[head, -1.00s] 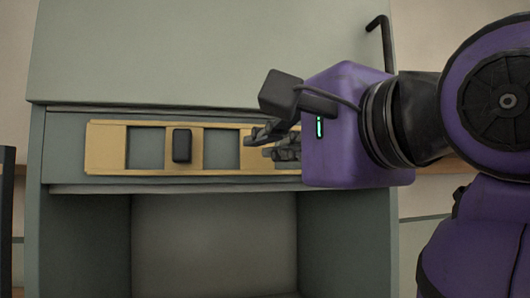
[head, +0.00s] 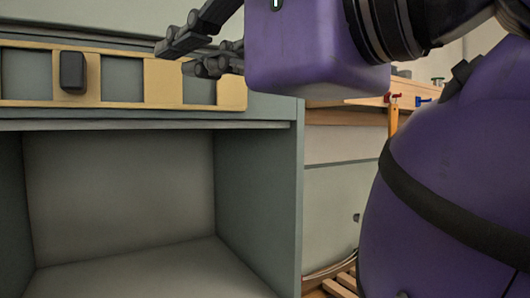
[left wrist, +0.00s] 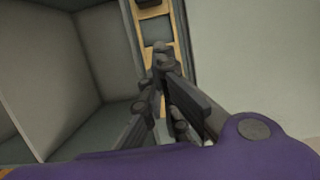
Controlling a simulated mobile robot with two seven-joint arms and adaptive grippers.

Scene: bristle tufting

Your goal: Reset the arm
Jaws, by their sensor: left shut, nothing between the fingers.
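My left gripper (head: 188,56), on a purple wrist with dark fingers, enters the head view from the right side. It is shut and empty, in front of the right part of a yellow wooden frame (head: 121,64) on the grey cabinet. A dark block (head: 73,71) sits on a crossbar of that frame, left of the fingers and apart from them. In the left wrist view the dark fingers (left wrist: 161,62) point toward the frame (left wrist: 181,40). The right gripper is in neither view.
Below the frame is an open, empty cabinet bay (head: 125,195). The cabinet's right side wall (head: 262,190) ends near the middle of the head view. Behind my arm at right is a wooden bench (head: 345,117) with red and blue clamps (head: 424,100).

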